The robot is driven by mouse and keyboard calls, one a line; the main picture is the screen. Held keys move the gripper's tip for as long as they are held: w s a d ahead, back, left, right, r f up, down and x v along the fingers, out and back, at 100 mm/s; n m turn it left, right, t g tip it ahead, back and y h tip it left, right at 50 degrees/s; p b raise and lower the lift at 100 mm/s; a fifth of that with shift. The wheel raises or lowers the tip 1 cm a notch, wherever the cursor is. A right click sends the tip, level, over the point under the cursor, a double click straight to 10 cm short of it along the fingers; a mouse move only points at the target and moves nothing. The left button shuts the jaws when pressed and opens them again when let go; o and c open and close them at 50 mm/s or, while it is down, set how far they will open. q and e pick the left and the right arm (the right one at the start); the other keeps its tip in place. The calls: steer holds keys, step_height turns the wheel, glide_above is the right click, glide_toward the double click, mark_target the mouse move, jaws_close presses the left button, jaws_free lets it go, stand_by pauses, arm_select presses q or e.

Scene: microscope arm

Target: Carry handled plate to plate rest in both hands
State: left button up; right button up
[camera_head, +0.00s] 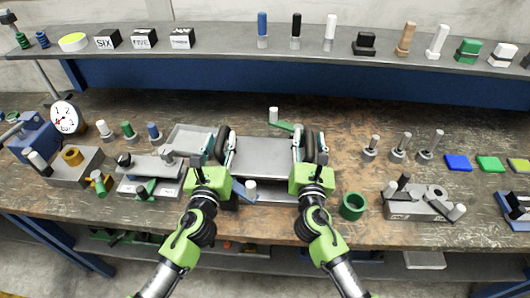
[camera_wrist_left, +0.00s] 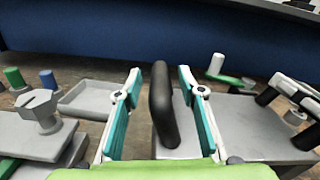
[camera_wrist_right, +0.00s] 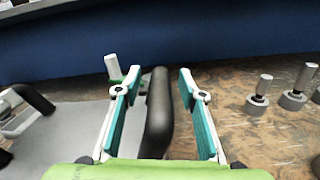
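The handled plate (camera_head: 265,157) is a flat grey plate at the middle of the bench, with a black handle at each end. My left gripper (camera_head: 219,148) is open, with its fingers on either side of the left black handle (camera_wrist_left: 163,105) and visible gaps between. My right gripper (camera_head: 310,148) is open around the right black handle (camera_wrist_right: 157,112), also with gaps beside it. I cannot tell for certain which thing is the plate rest; a grey slab (camera_head: 283,189) shows just in front of the plate, partly hidden by my arms.
A shallow grey tray (camera_head: 186,137) lies left of the plate. A white peg with a green lever (camera_head: 273,115) stands behind it. A green ring (camera_head: 352,205) and a grey fixture (camera_head: 415,207) are at right, with several pegs behind. A raised shelf (camera_head: 220,40) runs along the back.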

arm_select(q)
jaws_close()
arm_select(e)
jaws_close()
